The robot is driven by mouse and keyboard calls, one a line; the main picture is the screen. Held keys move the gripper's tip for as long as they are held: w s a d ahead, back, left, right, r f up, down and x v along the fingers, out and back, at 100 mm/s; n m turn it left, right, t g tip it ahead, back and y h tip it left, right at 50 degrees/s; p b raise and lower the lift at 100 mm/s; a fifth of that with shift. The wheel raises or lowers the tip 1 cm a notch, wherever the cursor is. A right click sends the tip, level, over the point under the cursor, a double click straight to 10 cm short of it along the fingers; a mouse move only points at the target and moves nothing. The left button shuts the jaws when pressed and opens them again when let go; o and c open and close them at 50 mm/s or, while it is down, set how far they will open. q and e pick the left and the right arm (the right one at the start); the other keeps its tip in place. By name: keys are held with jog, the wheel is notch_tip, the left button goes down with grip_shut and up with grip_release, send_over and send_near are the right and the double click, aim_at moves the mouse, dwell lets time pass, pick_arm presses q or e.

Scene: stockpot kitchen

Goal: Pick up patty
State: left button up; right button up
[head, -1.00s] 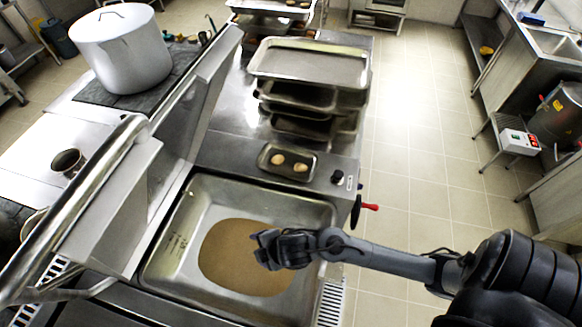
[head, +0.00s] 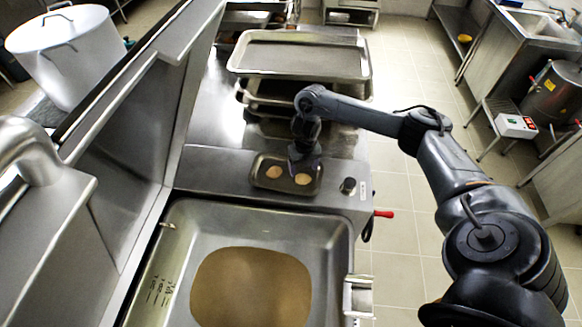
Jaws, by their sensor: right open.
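Two round tan patties lie in a small dark metal tray (head: 262,185) on the steel counter behind the basin. The left patty (head: 274,172) is clear of my gripper. The right patty (head: 303,179) lies just below my right gripper (head: 298,168), whose fingers point down at the tray. The right gripper is open, with nothing seen between its fingers. Whether its fingertips touch the right patty cannot be told. My left gripper is not in view.
A large steel basin (head: 340,235) with brown liquid (head: 250,285) stands in front. Stacked metal trays (head: 300,60) rise behind the small tray. A white stockpot (head: 70,60) stands at the upper left. A dark knob (head: 348,186) sits right of the small tray.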

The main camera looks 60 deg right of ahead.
aim_at(303, 177)
jog(key=shift+d+f, duration=0.2)
jog(key=shift+f, duration=0.2)
notch_tip(303, 177, down, 3)
jog(key=shift+a+r+b, duration=0.1)
jog(key=shift+b, duration=0.8)
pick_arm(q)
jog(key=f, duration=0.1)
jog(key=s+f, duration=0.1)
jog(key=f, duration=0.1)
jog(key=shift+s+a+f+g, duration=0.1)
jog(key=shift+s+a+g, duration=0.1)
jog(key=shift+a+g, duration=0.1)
pick_arm(e)
jog(key=shift+s+f, duration=0.15)
jog(key=shift+f, duration=0.25)
pick_arm(q)
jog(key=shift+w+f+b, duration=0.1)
jog(key=shift+b, duration=0.2)
pick_arm(e)
jog(key=shift+f, duration=0.4)
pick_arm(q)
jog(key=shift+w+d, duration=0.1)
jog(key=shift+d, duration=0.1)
pick_arm(e)
jog(key=c, duration=0.8)
